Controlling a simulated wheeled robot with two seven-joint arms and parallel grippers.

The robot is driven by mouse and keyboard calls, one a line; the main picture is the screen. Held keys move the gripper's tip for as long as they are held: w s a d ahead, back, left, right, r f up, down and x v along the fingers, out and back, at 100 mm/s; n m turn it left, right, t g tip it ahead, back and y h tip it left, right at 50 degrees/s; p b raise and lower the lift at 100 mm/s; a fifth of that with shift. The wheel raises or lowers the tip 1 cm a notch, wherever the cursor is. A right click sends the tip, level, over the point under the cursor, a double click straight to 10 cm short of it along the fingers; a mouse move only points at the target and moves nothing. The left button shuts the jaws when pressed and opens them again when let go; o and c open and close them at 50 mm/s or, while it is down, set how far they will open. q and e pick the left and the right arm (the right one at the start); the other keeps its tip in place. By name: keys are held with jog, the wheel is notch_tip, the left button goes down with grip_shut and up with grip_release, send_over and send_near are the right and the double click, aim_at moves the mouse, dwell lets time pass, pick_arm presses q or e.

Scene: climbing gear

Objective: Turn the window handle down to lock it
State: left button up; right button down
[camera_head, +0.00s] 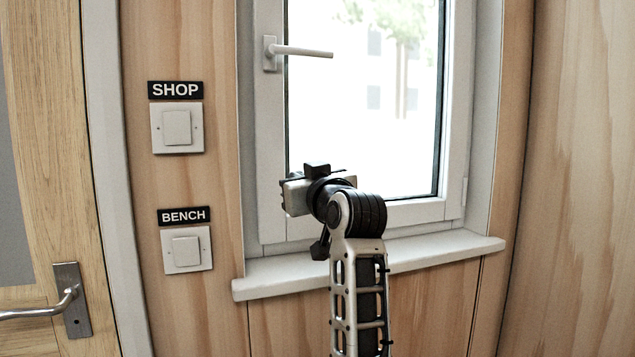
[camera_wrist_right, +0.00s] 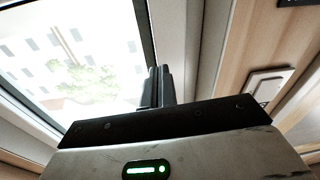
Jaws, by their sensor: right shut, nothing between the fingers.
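The window handle (camera_head: 303,51) is a white lever on the left side of the window frame. It points sideways to the right, roughly level. The window sash (camera_head: 272,150) looks closed in its frame. My right gripper (camera_head: 296,196) is in front of the lower left part of the window, well below the handle and apart from it. In the right wrist view its fingers (camera_wrist_right: 160,88) are together, with nothing held, and they point up along the window frame. The handle is not visible in that view. My left gripper is not in view.
A window sill (camera_head: 440,252) juts out below the window. Light switches labelled SHOP (camera_head: 177,128) and BENCH (camera_head: 187,250) are on the wooden wall to the left. A door with a metal handle (camera_head: 70,300) stands at the far left. The space around the window handle is clear.

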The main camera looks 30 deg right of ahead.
jog(key=s+d+r+m+t+h, duration=0.1)
jog(key=s+d+r+t, duration=0.1)
jog(key=r, duration=0.9)
jog(key=s+d+r+m+t+h, duration=0.1)
jog(key=s+d+r+t+h, duration=0.1)
jog(key=r, duration=1)
jog(key=shift+s+r+m+t, duration=0.2)
jog(key=shift+s+m+t, duration=0.2)
jog(key=shift+s, duration=0.1)
